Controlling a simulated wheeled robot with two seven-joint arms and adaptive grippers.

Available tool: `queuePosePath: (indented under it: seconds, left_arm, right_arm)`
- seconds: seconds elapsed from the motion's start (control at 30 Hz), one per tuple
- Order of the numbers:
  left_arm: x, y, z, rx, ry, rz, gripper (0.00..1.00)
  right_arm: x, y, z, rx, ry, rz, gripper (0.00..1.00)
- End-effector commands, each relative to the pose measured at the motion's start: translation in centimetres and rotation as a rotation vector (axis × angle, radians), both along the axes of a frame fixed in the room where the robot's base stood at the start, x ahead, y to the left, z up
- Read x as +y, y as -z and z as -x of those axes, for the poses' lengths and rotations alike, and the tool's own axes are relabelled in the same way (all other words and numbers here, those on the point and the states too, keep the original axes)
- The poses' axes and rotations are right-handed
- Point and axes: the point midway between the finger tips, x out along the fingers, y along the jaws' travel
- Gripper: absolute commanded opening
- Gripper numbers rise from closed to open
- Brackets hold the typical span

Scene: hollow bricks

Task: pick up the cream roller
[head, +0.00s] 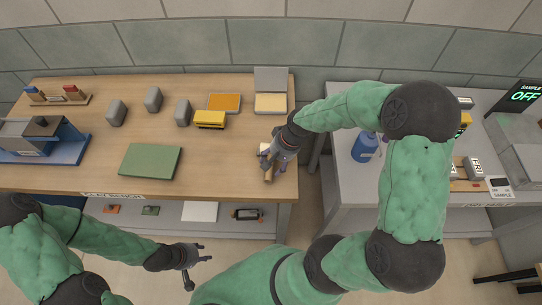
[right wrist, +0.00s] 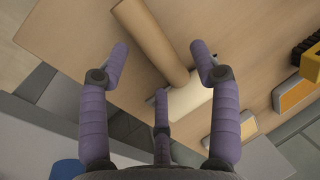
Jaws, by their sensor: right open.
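The cream roller (right wrist: 190,98) has a pale cream cylinder and what looks like a thick brown handle (right wrist: 150,40) set crosswise to it. It lies near the right end of the wooden bench and is partly hidden by my right gripper in the head view. My right gripper (right wrist: 159,50) is open above it, with two fingers on either side of the handle and the third finger near the cream part; contact cannot be told. It also shows in the head view (head: 269,167). My left gripper (head: 198,272) appears open and empty, in front of the bench.
A grey table with a blue bottle (head: 364,147) stands right, beyond a narrow gap.

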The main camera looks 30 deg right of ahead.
Motion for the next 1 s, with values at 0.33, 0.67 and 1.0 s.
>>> queuePosePath:
  seconds: [0.33, 0.67, 1.0]
  left_arm:
    - [0.0, 0.42, -0.01, 0.0, 0.0, 0.0, 0.4]
    - [0.0, 0.44, 0.0, 0.0, 0.0, 0.0, 0.4]
    - [0.0, 0.26, 0.0, 0.0, 0.0, 0.0, 0.4]
  right_arm:
    - [0.38, 1.49, -0.33, -0.002, 0.0, 0.001, 0.63]
    - [0.36, 1.46, -0.36, -0.002, 0.0, 0.0, 0.0]
    - [0.34, 0.88, -0.42, -0.004, -0.001, 0.002, 0.0]
